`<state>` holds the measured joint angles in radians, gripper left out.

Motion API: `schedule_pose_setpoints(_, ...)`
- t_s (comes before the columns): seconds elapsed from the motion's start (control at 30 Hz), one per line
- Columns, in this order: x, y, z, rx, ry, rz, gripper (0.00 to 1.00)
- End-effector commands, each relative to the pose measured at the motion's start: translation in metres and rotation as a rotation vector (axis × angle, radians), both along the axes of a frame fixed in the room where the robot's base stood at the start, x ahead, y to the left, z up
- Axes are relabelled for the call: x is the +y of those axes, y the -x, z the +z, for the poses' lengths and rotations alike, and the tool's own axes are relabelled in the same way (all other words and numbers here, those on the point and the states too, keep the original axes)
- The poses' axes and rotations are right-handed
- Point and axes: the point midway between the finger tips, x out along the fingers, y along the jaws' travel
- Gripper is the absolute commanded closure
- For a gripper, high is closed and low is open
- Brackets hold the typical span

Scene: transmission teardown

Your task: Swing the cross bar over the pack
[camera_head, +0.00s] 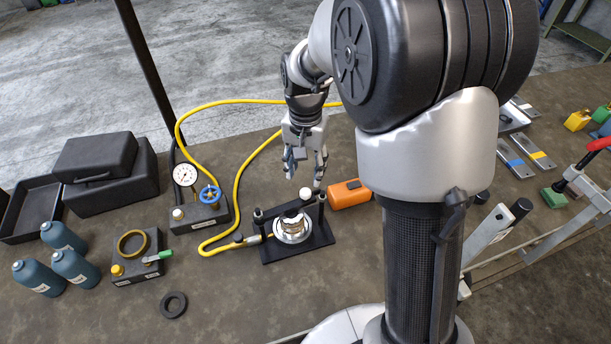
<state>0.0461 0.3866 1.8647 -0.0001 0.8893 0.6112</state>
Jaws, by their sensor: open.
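The pack (292,229), a round stack of silvery metal, sits on a black fixture (283,255) in the middle of the bench. A dark post (258,215) stands left of the pack and another dark post (320,207) right of it. A white ball knob (305,193) shows just behind the pack, near the right post. The cross bar cannot be made out clearly; dark parts near the right post may belong to it. My gripper (306,176) points down above and behind the fixture, close over the knob. Its fingers are apart, with nothing seen between them.
A yellow hose (238,190) loops left of the fixture to a gauge block (201,215) with a blue valve wheel. An orange box (349,194) lies close right of the fixture. A black ring (173,305) lies front left.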

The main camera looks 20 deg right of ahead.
Motion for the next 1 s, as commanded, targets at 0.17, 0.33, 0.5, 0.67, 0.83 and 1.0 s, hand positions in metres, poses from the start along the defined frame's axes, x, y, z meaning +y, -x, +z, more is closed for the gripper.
schedule_pose_setpoints(0.17,0.0,0.0,0.004,0.0,0.0,0.0,0.55)
schedule_pose_setpoints(0.33,0.0,0.0,0.004,0.0,0.0,0.0,0.56)
schedule_pose_setpoints(0.5,-0.004,-0.005,-0.001,-0.032,-0.01,0.07,0.67)
schedule_pose_setpoints(0.67,-0.017,-0.021,-0.01,-0.143,-0.011,0.316,0.78)
schedule_pose_setpoints(0.83,-0.034,-0.039,-0.012,-0.264,0.034,0.592,0.89)
schedule_pose_setpoints(1.0,-0.044,-0.048,-0.009,-0.325,0.082,0.748,1.0)
